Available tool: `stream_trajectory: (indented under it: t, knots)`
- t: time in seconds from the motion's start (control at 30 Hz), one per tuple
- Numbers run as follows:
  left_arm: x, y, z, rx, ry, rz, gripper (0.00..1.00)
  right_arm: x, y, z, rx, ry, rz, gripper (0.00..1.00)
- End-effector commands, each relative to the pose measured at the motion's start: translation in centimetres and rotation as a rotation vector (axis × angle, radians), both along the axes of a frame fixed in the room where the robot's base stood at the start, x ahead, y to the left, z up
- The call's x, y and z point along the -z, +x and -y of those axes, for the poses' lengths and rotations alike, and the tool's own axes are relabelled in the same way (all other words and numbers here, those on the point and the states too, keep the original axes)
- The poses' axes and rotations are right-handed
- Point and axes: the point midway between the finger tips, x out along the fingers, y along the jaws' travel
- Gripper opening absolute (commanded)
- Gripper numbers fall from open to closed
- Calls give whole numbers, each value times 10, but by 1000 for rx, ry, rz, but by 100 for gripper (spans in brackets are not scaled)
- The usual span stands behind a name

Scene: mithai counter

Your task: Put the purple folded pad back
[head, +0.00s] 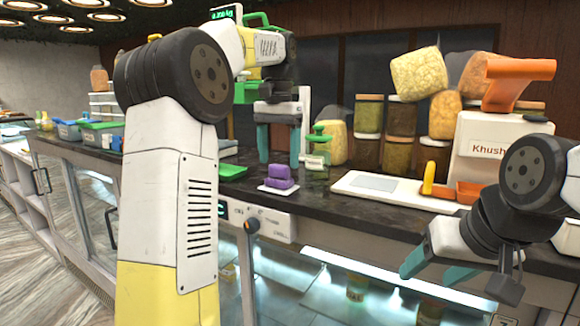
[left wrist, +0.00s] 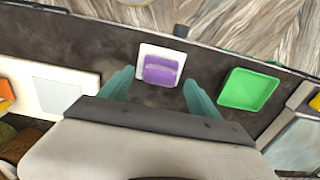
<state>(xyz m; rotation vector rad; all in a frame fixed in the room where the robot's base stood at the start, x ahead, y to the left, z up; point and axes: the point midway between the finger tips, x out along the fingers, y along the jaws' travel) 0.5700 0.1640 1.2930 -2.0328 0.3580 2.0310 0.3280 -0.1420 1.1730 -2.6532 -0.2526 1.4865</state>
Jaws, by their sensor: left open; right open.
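The purple folded pad (head: 279,176) lies on a small white square plate (head: 266,189) on the dark counter, left of the middle. In the left wrist view the pad (left wrist: 160,70) sits on its white plate (left wrist: 146,49), beyond and between my fingertips. My left gripper (head: 278,160) is open and points down, above and behind the pad, not touching it. Its teal fingers also show in the left wrist view (left wrist: 155,86) with nothing between them. My right gripper (head: 446,278) is open and empty in front of the counter at the lower right.
A green tray (head: 228,172) lies left of the pad. A green-topped jar (head: 317,150) stands to its right. A white board (head: 392,190) and a white Khushboo-like labelled machine (head: 490,145) are further right. Several filled jars stand behind.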

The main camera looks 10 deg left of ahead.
Motion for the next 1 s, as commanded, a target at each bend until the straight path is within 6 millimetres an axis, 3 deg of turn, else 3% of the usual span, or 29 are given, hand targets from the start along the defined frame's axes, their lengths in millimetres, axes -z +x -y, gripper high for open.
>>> stream_trajectory:
  t: [0.2, 0.47, 0.6, 0.73, 1.0]
  knots:
    - [-32, 1, 0, 0, -1, 2, 72, 0, 0, 0, 0, 0, 0, 59]
    - [-46, -13, 0, -8, -4, 32, 72, 0, 0, 0, 0, 0, 0, 59]
    - [-42, -49, 3, -32, -28, 117, 72, 0, 0, 0, 0, 0, 0, 59]
    - [-22, -94, 5, -76, -69, 219, 72, 0, 0, 0, 0, 0, 0, 59]
    - [55, -190, 13, -197, -190, 405, 72, 0, 0, 0, 0, 0, 0, 59]
